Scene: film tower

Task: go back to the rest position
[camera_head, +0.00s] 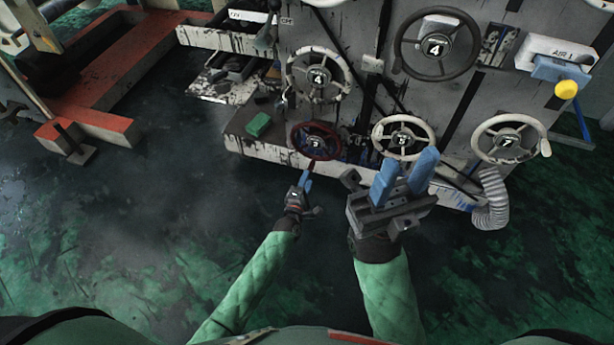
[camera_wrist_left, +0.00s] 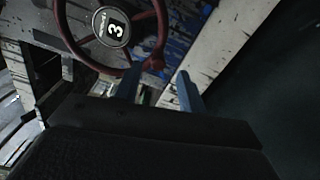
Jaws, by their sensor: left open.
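My left gripper (camera_head: 307,178) points up toward the machine, just below the red handwheel marked 3 (camera_head: 333,149). In the left wrist view its two blue fingers (camera_wrist_left: 158,88) are apart, with nothing held between them. The red handwheel (camera_wrist_left: 159,15) shows there beyond the fingers, its rim close to the left fingertip; I cannot tell whether they touch. My right gripper (camera_head: 405,176) is raised in front of the machine, below the white handwheel marked 5 (camera_head: 418,133). Its two blue fingers are spread apart and no object shows between them.
The machine panel carries more handwheels, such as the black one marked 4 (camera_head: 462,48) and the white one marked 7 (camera_head: 509,138). A ribbed hose (camera_head: 492,199) hangs at right. A green block (camera_head: 258,124) lies on the ledge. The dark floor (camera_head: 150,230) at left is clear.

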